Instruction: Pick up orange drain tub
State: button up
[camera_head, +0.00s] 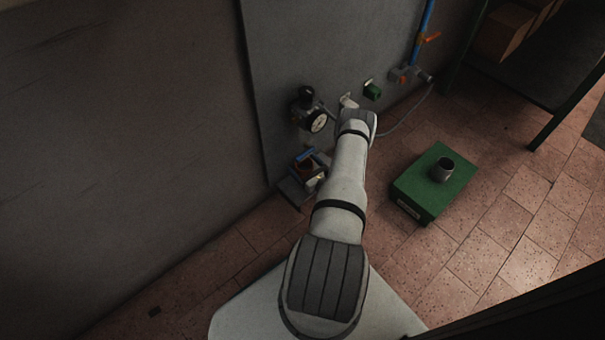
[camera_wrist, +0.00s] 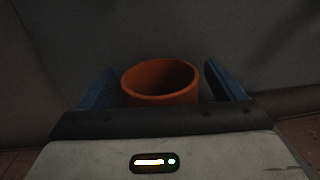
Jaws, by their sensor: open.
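The orange drain tub (camera_wrist: 161,97) shows in the wrist view as a round, open-topped cup with its rim up. It sits between the two blue fingers of my gripper (camera_wrist: 170,88), with a gap visible on the right side and little gap on the left. My gripper is open. The tub's lower part is hidden behind the gripper body. In the head view, an orange-red bit (camera_head: 318,160) shows by a small ledge at the wall panel, left of my arm; I cannot tell for sure that it is the tub. My arm hides part of that area.
A round gauge (camera_head: 317,122) is on the grey wall panel (camera_head: 330,50) above the ledge. A green valve block (camera_head: 372,91) and a blue pipe (camera_head: 424,30) are to its right. A dark table stands top right.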

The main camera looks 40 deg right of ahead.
jog(key=shift+c, duration=0.4)
jog(key=c, duration=1.1)
jog(key=shift+r, duration=0.2)
